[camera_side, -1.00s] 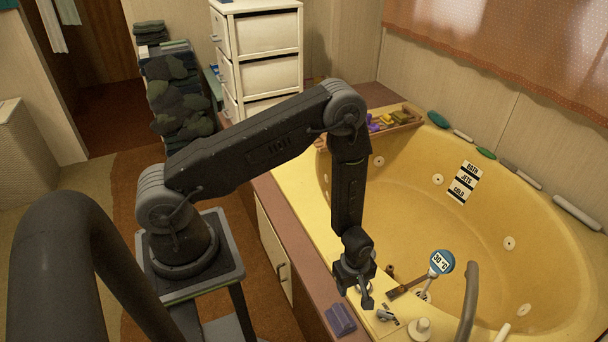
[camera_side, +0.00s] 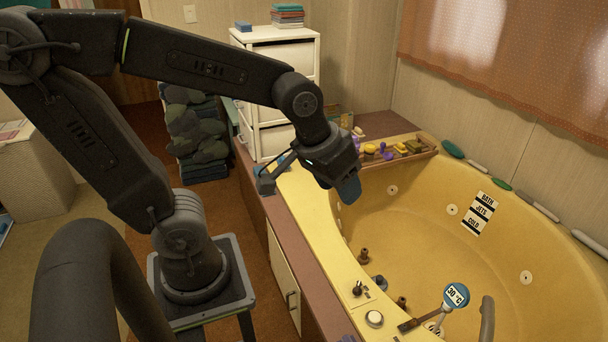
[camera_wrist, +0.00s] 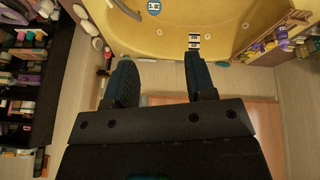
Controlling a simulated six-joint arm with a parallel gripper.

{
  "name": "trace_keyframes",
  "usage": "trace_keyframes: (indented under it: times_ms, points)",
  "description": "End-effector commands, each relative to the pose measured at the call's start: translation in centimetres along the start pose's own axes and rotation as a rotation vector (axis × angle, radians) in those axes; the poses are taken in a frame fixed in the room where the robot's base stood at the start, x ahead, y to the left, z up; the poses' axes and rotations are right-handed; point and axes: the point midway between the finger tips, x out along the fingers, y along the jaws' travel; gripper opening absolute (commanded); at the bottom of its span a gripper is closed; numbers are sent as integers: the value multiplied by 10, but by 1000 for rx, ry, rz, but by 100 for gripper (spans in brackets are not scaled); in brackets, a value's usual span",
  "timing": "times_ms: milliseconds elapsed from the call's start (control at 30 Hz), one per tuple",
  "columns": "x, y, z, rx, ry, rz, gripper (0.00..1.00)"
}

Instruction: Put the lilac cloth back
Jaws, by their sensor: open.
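My gripper (camera_side: 348,188) hangs over the tub's left rim, with its dark blue fingers pointing down. In the wrist view my gripper (camera_wrist: 160,62) shows two blue fingers apart with nothing between them. A small lilac sliver (camera_side: 347,338), seemingly the top of the lilac cloth, shows on the brown ledge at the bottom edge of the side view. The rest of it is cut off. My gripper is well behind it, towards the drawers. I cannot make out the cloth in the wrist view.
The yellow tub (camera_side: 400,230) lies right of my gripper. A wooden tray (camera_side: 425,152) with small coloured items stands on its far rim. White drawers (camera_side: 285,60) with folded cloths (camera_side: 287,15) on top stand behind. A thermometer (camera_side: 456,296) and tap fittings crowd the near rim.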

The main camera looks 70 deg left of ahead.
Motion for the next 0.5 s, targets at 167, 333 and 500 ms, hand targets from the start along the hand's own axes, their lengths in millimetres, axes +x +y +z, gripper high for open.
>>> trace_keyframes:
  times_ms: [167, 333, 500]
  points:
    - [-36, -11, 28, 163, 61, -4, 50]
    - [-46, -15, 40, 233, 79, -10, 50]
    - [-47, -16, 42, 244, 80, -12, 50]
